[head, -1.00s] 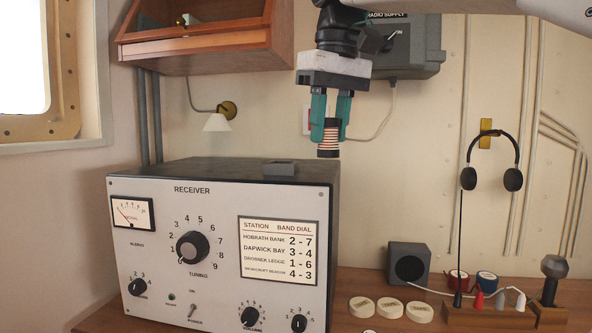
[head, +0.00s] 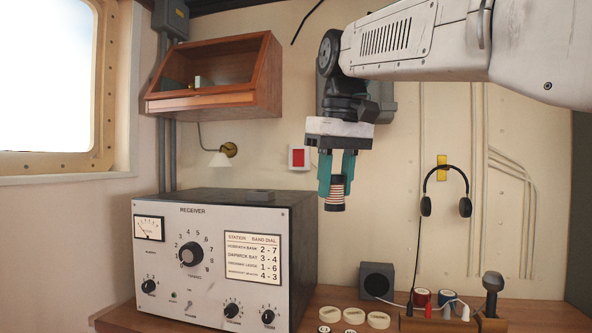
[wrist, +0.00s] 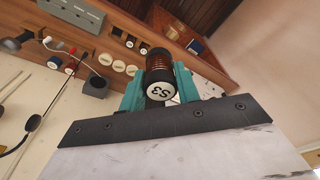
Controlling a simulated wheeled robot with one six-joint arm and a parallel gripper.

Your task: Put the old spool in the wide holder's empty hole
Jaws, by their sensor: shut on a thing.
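My gripper (head: 338,185) is shut on a spool (head: 335,195), with its teal fingers on either side of it. The spool has dark ends and pale-striped, coppery windings, and hangs upright in the air just right of the receiver. In the wrist view the spool (wrist: 159,78) shows a white end label that seems to read S3, between the fingers (wrist: 150,95). I cannot tell the wide holder for sure. Small dark pieces with white tops (head: 349,331) show at the bottom edge of the head view, and what bears them is cut off.
The receiver (head: 170,277) stands left on the wooden desk. A wooden cabinet (head: 215,105) hangs on the wall.

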